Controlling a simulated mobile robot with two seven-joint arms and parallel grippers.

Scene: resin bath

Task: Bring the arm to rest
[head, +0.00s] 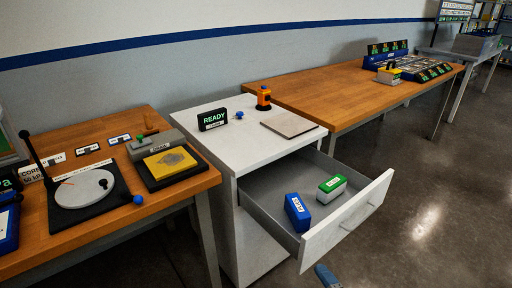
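A small blue part (326,276) shows at the bottom edge, just below the open drawer's front. It may be the tip of my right arm; whether it is open or shut does not show. It looks apart from the drawer. My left gripper is not in view. The drawer (345,222) of the white cabinet (225,165) is pulled out. In it lie a blue block (297,212) and a green-topped block (332,188), both with white labels.
The left wooden table (110,228) holds a round dial plate (85,188) and a yellow pad on a black tray (169,162). On the cabinet are a READY sign (212,119), an orange device (263,98) and a flat plate (288,124). Floor (430,190) at right is clear.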

